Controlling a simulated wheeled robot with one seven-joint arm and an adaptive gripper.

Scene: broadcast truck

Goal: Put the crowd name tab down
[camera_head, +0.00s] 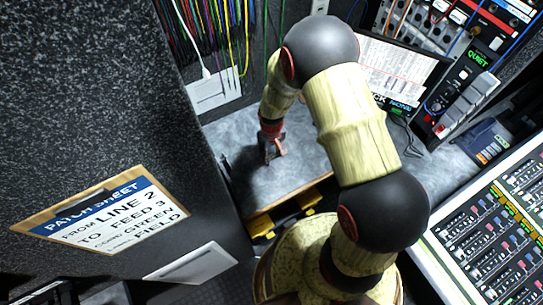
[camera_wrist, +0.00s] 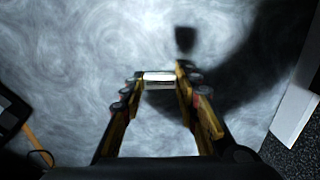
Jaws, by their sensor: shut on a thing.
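My gripper (camera_head: 272,150) is low over the grey desk surface (camera_head: 295,165) at its left part in the head view. In the wrist view my gripper (camera_wrist: 159,80) is shut on a small pale, shiny tab, the crowd name tab (camera_wrist: 159,79), held between the fingertips. Any writing on the tab cannot be made out. The swirled grey desk lies beneath it in the wrist view, and I cannot tell whether the tab touches it. In the head view the tab is too small to make out.
A dark speckled panel with a patch sheet (camera_head: 110,212) stands at left. A patch bay with hanging cables (camera_head: 215,40) is behind the desk. A monitor (camera_head: 395,70), a QUIET panel (camera_head: 477,60) and a mixing console (camera_head: 500,230) are at right. Desk around the gripper looks clear.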

